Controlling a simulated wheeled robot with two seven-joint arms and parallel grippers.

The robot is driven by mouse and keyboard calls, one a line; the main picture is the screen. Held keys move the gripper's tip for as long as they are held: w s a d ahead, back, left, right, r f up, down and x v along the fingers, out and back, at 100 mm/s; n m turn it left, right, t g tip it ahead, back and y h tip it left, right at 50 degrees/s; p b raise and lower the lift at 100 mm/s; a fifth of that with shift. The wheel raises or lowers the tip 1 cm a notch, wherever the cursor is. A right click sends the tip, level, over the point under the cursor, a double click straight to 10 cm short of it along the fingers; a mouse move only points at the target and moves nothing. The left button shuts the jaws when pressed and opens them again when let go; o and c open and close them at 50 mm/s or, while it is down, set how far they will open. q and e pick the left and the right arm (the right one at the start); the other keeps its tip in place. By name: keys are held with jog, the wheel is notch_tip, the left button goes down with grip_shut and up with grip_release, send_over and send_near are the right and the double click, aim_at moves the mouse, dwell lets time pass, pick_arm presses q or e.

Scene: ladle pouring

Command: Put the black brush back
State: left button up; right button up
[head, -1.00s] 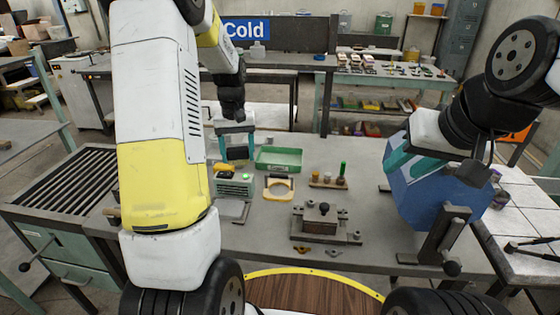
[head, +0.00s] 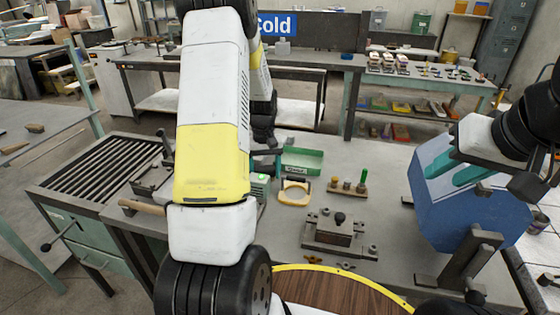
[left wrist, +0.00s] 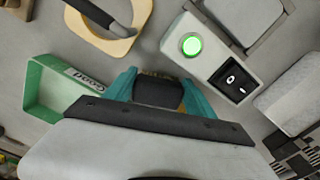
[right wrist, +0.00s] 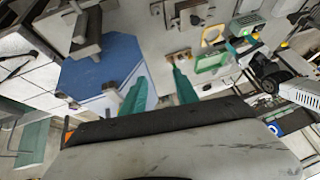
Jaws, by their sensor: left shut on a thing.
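My left gripper (left wrist: 160,90) is shut on the black brush (left wrist: 158,93), whose dark body sits between the teal fingers with a strip of tan bristle showing. The brush is close to the grey switch box (left wrist: 215,60) with the lit green button. In the head view my left forearm hides most of this gripper and the brush. My right gripper (right wrist: 160,92) is open and empty, its teal fingers apart. In the head view it is in front of the blue box (head: 470,212) at the right. I cannot make out a brush holder for certain.
A green tray (head: 302,161) lies behind a tan plate with a round opening (head: 294,193). A wooden stand with small pegs (head: 347,187) is to their right. A metal fixture with a black knob (head: 335,232) stands nearer. A slatted rack (head: 90,170) is at the left.

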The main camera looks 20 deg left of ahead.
aim_at(265, 170)
pick_arm(q)
jog(key=shift+f, duration=0.15)
jog(key=o, duration=1.5)
jog(key=shift+c, duration=0.2)
jog(key=s+d+r+m+t, duration=0.1)
jog(key=s+d+r, duration=0.1)
jog(key=r, duration=0.7)
jog(key=s+d+r, duration=0.1)
jog(key=s+r, duration=0.1)
jog(key=r, duration=0.7)
jog(key=s+d+r+m+t+h, duration=0.1)
jog(key=s+d+r, duration=0.3)
jog(key=s, duration=0.5)
jog(key=s+d+r+m+t+h, duration=0.1)
jog(key=s+d+r+m+t, duration=0.2)
jog(key=s, duration=0.7)
jog(key=d+r+t, duration=0.1)
jog(key=d+r, duration=0.1)
jog(key=d, duration=0.1)
jog(key=shift+d+m, duration=0.2)
jog(key=shift+m, duration=0.2)
